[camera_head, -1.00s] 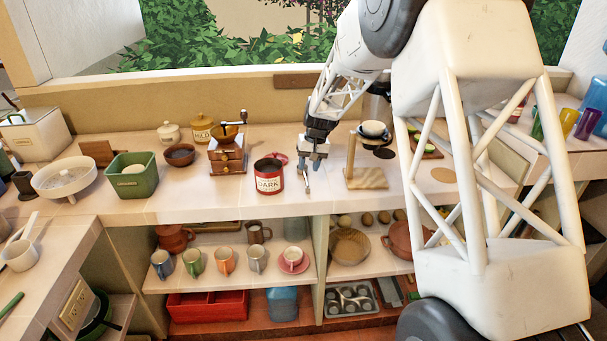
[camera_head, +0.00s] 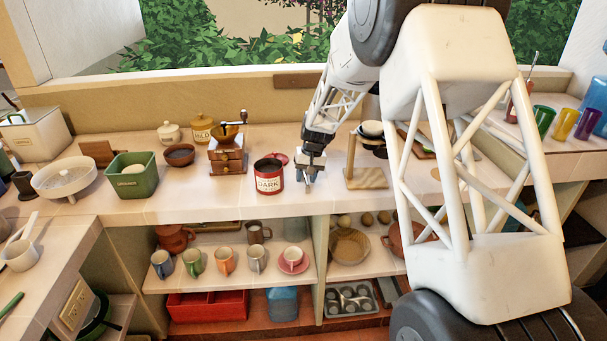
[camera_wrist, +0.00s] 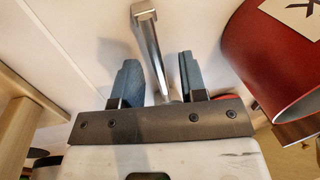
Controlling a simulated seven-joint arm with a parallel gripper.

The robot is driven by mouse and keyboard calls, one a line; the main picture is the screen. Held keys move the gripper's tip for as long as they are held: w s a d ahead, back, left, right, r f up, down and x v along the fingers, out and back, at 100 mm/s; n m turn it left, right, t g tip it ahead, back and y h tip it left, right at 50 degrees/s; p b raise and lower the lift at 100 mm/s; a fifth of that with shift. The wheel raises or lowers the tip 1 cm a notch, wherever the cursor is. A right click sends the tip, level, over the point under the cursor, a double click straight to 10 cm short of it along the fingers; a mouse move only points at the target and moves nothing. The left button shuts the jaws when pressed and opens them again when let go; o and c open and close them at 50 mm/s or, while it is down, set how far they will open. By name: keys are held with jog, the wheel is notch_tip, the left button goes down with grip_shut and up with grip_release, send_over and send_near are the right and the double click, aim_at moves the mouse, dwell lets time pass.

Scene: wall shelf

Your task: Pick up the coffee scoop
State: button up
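The coffee scoop (camera_wrist: 150,45) shows in the wrist view as a flat silver handle with a squared end. It lies between the two blue-grey fingers of my gripper (camera_wrist: 158,62), with a gap on both sides. The far end of the scoop is hidden behind the gripper body. In the head view my gripper (camera_head: 309,181) is low over the counter, just right of the red DARK canister (camera_head: 269,183), and the scoop cannot be made out there.
The red canister (camera_wrist: 262,65) stands close to the right finger in the wrist view. A wooden stand (camera_head: 367,179) with cups is to the right on the counter (camera_head: 215,206). A coffee grinder (camera_head: 228,158) stands left of the canister. The counter's front edge is close.

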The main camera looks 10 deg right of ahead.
grip_shut()
jog(key=shift+r, duration=0.15)
jog(key=shift+r, duration=0.5)
jog(key=shift+s+r, duration=0.15)
jog(key=shift+r, duration=0.45)
jog(key=shift+s+r, duration=0.15)
jog(key=shift+r, duration=0.45)
jog(key=s+d+r, duration=0.1)
jog(key=s, duration=1.4)
jog(key=shift+s+d+r, duration=0.15)
jog(key=shift+d+r, duration=0.05)
jog(key=shift+d, duration=0.05)
jog(key=c, duration=0.6)
grip_release()
jog(key=shift+c, duration=0.2)
grip_shut()
